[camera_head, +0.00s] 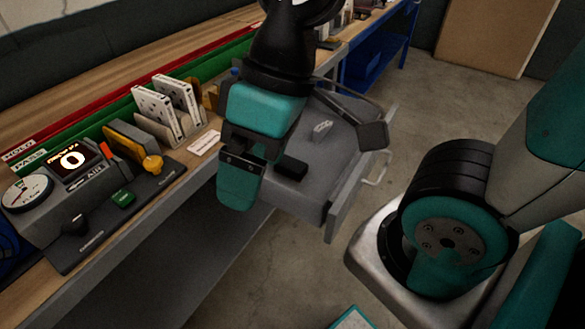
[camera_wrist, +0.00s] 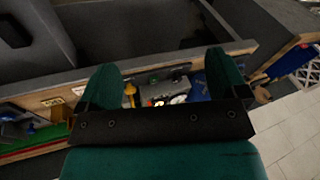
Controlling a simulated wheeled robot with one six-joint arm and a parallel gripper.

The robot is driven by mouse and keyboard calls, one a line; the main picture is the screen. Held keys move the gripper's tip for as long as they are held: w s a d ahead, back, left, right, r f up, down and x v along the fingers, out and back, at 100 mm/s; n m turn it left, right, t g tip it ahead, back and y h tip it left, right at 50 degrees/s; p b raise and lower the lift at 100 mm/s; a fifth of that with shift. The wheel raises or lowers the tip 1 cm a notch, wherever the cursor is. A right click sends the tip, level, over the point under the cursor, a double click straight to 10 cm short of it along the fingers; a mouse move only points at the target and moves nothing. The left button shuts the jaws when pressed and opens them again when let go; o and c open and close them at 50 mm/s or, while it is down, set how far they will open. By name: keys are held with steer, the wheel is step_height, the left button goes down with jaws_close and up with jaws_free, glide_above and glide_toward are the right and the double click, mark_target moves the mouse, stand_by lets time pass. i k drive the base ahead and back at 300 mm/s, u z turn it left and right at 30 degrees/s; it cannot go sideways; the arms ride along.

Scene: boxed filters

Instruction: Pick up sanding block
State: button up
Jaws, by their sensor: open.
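A dark block (camera_head: 291,168), which looks like the sanding block, lies on the floor of an open grey drawer (camera_head: 345,190) in the head view. My gripper (camera_head: 240,188) hangs to the left of the block, by the bench's front edge and above the drawer's near-left side, apart from the block. In the wrist view, the two teal fingers of my gripper (camera_wrist: 165,75) are spread wide with nothing held between them. I cannot make out the block in the wrist view.
A small pale item (camera_head: 321,128) lies farther back in the drawer. Concrete floor (camera_head: 290,270) is clear in front.

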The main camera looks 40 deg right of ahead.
mark_target(290, 167)
steer(key=u, duration=0.1)
steer(key=k, duration=1.05)
steer(key=z, duration=1.05)
steer(key=i, duration=1.35)
steer(key=u, duration=1)
